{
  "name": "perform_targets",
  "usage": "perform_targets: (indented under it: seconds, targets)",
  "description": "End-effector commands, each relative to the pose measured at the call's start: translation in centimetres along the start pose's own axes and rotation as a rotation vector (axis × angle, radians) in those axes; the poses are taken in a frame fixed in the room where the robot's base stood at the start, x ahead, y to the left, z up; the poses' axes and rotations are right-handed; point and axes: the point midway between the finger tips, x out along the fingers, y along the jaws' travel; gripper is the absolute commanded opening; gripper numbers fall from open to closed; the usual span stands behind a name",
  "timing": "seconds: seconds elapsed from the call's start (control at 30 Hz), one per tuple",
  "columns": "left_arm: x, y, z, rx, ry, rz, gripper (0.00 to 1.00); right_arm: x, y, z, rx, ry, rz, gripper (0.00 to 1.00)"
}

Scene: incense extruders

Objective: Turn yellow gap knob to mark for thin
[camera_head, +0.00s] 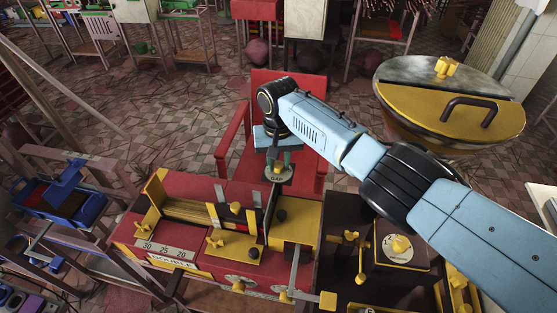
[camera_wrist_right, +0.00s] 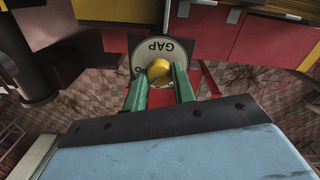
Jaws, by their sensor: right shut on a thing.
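The yellow gap knob (camera_wrist_right: 159,71) sits at the middle of a pale round dial marked GAP (camera_wrist_right: 143,50) in the right wrist view. My right gripper (camera_wrist_right: 160,75) has its two green fingers on either side of the knob and is shut on it. In the head view the right gripper (camera_head: 279,162) reaches down over the GAP dial (camera_head: 279,175) at the back of the red and yellow machine (camera_head: 190,215). The knob is hidden there by the fingers. The dial's thin mark cannot be read. My left gripper is not in view.
A red chair (camera_head: 232,150) stands just behind the machine. A dark unit with a second dial and yellow knob (camera_head: 401,245) is at its right. A round drum with a yellow lid (camera_head: 420,103) is at the back right. Blue trays (camera_head: 62,195) lie at the left.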

Motion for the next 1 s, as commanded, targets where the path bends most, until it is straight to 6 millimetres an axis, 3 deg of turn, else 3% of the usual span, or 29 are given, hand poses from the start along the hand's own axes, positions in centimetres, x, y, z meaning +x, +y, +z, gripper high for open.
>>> perform_targets:
  seconds: [0.47, 1.0]
  targets:
    - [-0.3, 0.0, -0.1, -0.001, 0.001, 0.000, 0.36, -0.1, -0.1, 0.0, -0.099, 0.000, -0.001, 0.03]
    - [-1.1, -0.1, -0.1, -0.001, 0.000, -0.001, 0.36, -0.1, -0.2, 0.1, -0.573, 0.000, -0.002, 0.03]
